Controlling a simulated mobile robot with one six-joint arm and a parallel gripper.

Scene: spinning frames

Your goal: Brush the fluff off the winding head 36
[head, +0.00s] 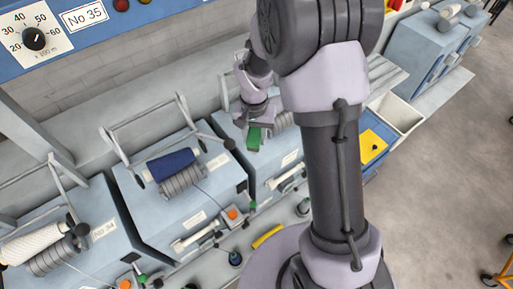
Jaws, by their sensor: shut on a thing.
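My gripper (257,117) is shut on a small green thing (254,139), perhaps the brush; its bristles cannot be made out. It hangs over the grey drum (283,121) of the rightmost of the three winding heads in view (262,170). Whether it touches the drum or the head cannot be told. This head's white label (290,158) is too small to read, so I cannot confirm it is 36. My arm hides part of this head on its right. No fluff can be made out on it.
The middle head (165,222) carries a blue package (170,164); the left head, marked No 34 (103,230), carries a white one (33,243). A yellow tube (267,236) lies in front. A yellow-topped box (374,146) stands right of my arm. Floor at right is mostly clear.

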